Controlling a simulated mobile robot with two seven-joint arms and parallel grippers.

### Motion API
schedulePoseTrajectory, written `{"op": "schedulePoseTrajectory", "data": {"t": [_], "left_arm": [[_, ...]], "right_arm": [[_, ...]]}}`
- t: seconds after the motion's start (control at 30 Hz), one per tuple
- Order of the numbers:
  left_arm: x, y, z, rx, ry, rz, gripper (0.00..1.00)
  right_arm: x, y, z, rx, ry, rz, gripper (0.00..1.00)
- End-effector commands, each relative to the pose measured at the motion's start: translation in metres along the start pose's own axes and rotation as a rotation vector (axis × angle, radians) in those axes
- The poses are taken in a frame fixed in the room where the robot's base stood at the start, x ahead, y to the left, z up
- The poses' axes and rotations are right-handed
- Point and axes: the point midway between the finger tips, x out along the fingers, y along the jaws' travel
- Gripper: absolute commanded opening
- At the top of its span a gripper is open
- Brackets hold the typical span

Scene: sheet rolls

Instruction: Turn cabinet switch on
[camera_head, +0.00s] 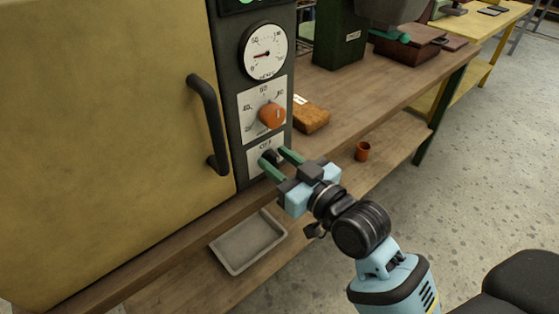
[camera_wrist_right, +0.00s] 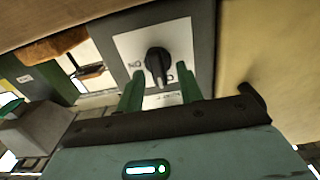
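The cabinet switch is a black rotary knob (camera_wrist_right: 158,61) on a white plate, and it also shows in the head view (camera_head: 269,155). The plate is at the bottom of the dark control panel (camera_head: 227,98), with an "OFF" label above the knob in the head view. My right gripper (camera_head: 275,158) is open at the switch. In the wrist view its two green fingers (camera_wrist_right: 160,76) stand either side of the knob's lower part, with a gap on each side. The knob's bar points nearly straight down there. My left gripper is not in view.
The yellow cabinet door (camera_head: 105,120) has a dark handle (camera_head: 208,125) left of the panel. An orange dial (camera_head: 272,115) and a round gauge (camera_head: 264,52) are above the switch. A brown block (camera_head: 310,118) lies on the bench. A grey tray (camera_head: 248,242) and orange cup (camera_head: 362,151) are below.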

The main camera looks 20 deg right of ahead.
Motion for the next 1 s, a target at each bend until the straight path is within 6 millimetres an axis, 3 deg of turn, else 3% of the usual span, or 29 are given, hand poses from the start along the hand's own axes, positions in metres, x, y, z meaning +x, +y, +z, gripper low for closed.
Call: {"op": "schedulePoseTrajectory", "data": {"t": [0.17, 0.43, 0.77, 1.0], "left_arm": [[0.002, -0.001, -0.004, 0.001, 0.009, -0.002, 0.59], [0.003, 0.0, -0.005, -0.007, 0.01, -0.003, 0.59], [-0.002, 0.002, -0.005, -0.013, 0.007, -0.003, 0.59], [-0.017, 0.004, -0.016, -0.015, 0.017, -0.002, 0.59]], "right_arm": [[0.0, 0.0, 0.0, 0.0, 0.0, 0.0, 0.36], [0.0, 0.0, 0.0, 0.0, 0.0, 0.0, 0.01], [0.0, 0.0, -0.001, 0.025, -0.001, 0.0, 0.0], [0.0, 0.002, -0.004, 0.141, -0.001, 0.001, 0.0]]}}
